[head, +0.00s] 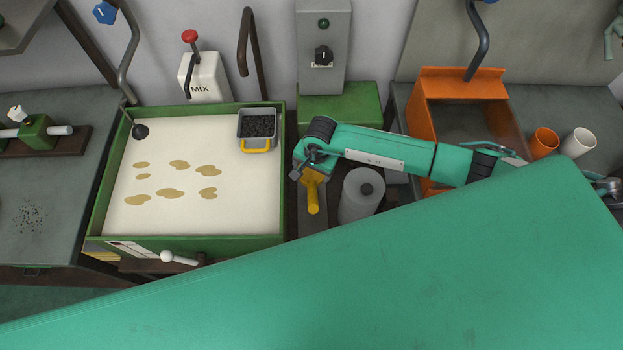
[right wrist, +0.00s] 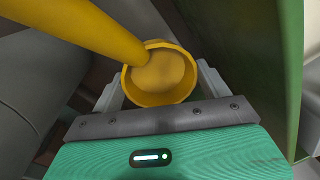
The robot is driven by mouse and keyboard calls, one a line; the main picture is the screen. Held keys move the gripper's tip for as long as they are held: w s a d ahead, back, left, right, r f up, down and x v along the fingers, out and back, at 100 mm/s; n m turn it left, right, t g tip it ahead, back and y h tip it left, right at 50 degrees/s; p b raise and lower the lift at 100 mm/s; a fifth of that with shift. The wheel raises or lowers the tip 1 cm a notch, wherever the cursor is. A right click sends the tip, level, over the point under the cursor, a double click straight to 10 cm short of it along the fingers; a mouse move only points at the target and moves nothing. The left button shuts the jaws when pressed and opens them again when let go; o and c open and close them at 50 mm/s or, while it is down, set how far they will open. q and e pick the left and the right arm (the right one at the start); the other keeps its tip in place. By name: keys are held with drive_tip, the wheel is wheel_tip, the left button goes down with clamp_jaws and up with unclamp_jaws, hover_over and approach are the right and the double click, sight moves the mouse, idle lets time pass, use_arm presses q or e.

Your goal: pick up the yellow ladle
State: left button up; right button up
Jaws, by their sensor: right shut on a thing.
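The yellow ladle (head: 313,193) is at the middle of the head view, just right of the green-framed tray, over a narrow dark strip. My right gripper (head: 311,167) is at its upper end. In the right wrist view the ladle's round cup (right wrist: 160,78) sits between the two fingers of my right gripper (right wrist: 160,90), and its thick handle runs to the upper left. The right gripper is shut on the ladle. Whether the ladle touches a surface below cannot be told.
The green-framed tray (head: 283,205) of white material with tan patches lies left, with a grey bin (head: 257,113) of black granules at its corner. A grey cylinder (head: 357,200) stands close right of the ladle. An orange bin (head: 422,112) and two cups are farther right.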

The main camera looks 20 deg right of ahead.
wheel_tip(320, 180, up, 13)
drive_tip(key=b, duration=0.3)
drive_tip(key=o, duration=0.5)
drive_tip(key=c, duration=0.3)
